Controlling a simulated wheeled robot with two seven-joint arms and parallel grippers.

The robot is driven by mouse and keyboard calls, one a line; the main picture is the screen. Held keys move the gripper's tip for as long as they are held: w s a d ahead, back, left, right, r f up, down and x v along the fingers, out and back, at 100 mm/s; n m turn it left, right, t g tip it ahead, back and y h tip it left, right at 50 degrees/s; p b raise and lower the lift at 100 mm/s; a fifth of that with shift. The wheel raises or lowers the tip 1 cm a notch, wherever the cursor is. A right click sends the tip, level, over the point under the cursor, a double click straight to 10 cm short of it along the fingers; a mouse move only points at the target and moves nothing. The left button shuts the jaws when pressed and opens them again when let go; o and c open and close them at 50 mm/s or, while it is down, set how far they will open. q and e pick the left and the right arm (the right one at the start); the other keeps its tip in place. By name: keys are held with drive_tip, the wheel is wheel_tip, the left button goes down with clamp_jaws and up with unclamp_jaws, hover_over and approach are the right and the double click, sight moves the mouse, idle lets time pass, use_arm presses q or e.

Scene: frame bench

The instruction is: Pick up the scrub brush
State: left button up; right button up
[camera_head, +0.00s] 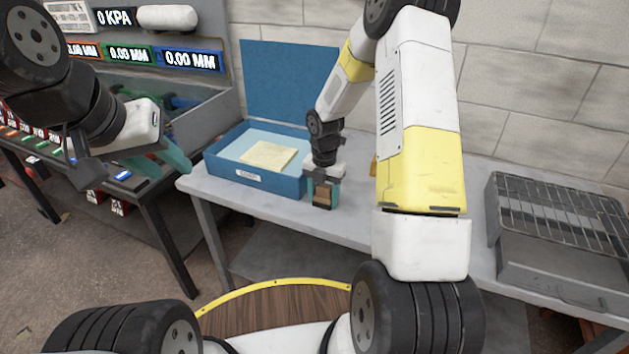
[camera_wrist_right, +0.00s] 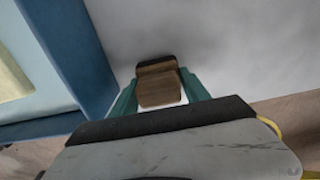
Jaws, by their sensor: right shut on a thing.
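The scrub brush (camera_head: 322,196) is a brown wooden block at the front of the grey bench, just right of the blue box. My right gripper (camera_head: 322,186) is shut on it, with a teal finger on each side. In the right wrist view the brush (camera_wrist_right: 158,84) sits between the two teal fingers of the gripper (camera_wrist_right: 160,98), with a dark edge at its far end. I cannot tell whether it touches the bench. My left gripper (camera_head: 160,160) hangs at the left, away from the brush, with its teal fingers showing; its opening is unclear.
An open blue box (camera_head: 262,188) with a yellowish pad (camera_head: 268,155) inside stands directly left of the brush. A metal wire rack (camera_head: 565,215) stands on the right of the bench (camera_head: 225,196). A panel with gauge displays (camera_head: 190,60) is at the back left.

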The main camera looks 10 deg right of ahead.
sight(324, 186)
drive_tip(key=shift+r, duration=0.1)
drive_tip(key=shift+r, duration=0.55)
wheel_tip(324, 186, up, 2)
drive_tip(key=shift+r, duration=0.2)
drive_tip(key=s+a, duration=0.3)
drive_tip(key=s, duration=0.4)
drive_tip(key=s+a+r, duration=0.1)
drive_tip(key=s+a, duration=0.2)
drive_tip(key=s, duration=0.5)
drive_tip(key=shift+r, duration=0.15)
